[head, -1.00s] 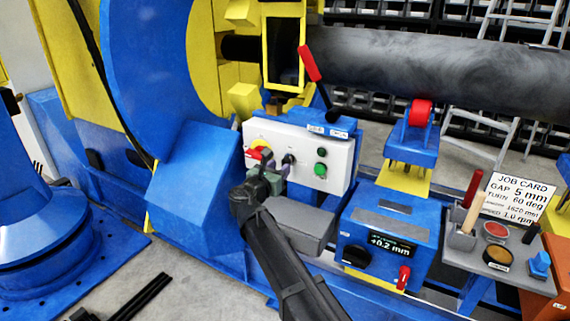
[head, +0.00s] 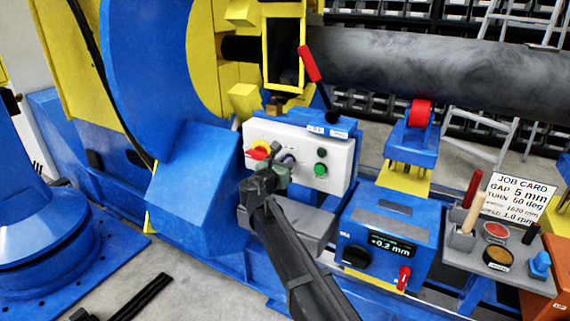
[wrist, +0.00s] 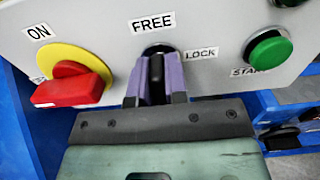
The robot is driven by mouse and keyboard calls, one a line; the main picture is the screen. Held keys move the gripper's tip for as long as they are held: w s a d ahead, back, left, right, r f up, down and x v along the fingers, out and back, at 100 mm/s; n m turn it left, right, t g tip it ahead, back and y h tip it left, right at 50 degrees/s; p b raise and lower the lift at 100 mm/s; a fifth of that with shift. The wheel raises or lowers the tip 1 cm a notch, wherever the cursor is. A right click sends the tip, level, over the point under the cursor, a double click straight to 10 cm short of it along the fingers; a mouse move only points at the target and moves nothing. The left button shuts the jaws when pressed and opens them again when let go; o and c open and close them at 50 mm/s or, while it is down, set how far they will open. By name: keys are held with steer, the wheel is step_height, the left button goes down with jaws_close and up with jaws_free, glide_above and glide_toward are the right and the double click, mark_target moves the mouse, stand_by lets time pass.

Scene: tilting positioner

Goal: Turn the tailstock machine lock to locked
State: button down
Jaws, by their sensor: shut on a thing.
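The tailstock machine lock is a black selector knob (wrist: 157,67) on a white panel (head: 335,173). In the wrist view its handle stands upright, pointing to the FREE label (wrist: 152,22). The LOCK label (wrist: 201,54) is to its upper right. My gripper (head: 287,161) is at the panel face in the head view. In the wrist view its purple fingers (wrist: 157,84) lie on the left and right sides of the knob handle, shut on it. The knob is mostly hidden by my gripper in the head view.
A red switch on a yellow disc (wrist: 72,86), labelled ON, is close left of the knob. A green START button (wrist: 269,51) is to the right. A red-handled lever (head: 311,66) rises above the panel. A blue readout box (head: 385,240) stands at lower right.

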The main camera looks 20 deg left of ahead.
steer(key=m, duration=0.4)
steer(key=shift+d, duration=0.1)
steer(key=m, duration=0.5)
steer(key=shift+d, duration=0.1)
steer(key=m, duration=0.4)
steer(key=shift+f+m, duration=0.15)
steer(key=shift+m, duration=2.25)
steer(key=shift+f, duration=0.1)
steer(key=c, duration=1.1)
jaws_free()
steer(key=shift+c, duration=0.2)
steer(key=shift+s, duration=0.1)
